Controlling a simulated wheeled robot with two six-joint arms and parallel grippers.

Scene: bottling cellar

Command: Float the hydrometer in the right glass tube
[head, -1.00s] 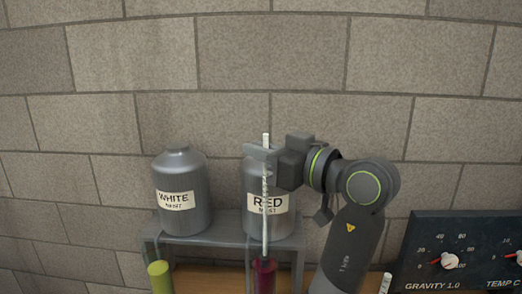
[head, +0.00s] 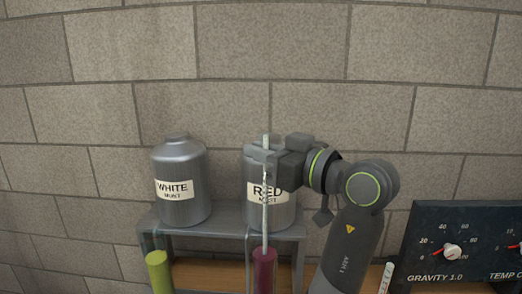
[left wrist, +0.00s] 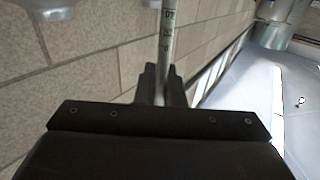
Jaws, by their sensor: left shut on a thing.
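My left gripper (head: 262,154) is shut on the upper stem of the hydrometer (head: 265,210), a thin pale upright rod. In the left wrist view the stem, with its scale marks (left wrist: 168,30), stands between the fingers. The right glass tube (head: 264,273) holds dark red liquid and stands below the gripper. The hydrometer's lower end meets the tube's mouth; how far it reaches inside is hard to tell. The left glass tube (head: 158,273) holds yellow-green liquid. My right gripper is out of view.
A grey shelf (head: 222,231) carries the WHITE must can (head: 180,165) and the RED must can (head: 284,215), which is partly behind my gripper. A dark dial panel (head: 480,225) stands at right. A pale marked stick (head: 386,278) is beside my arm. A block wall is behind.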

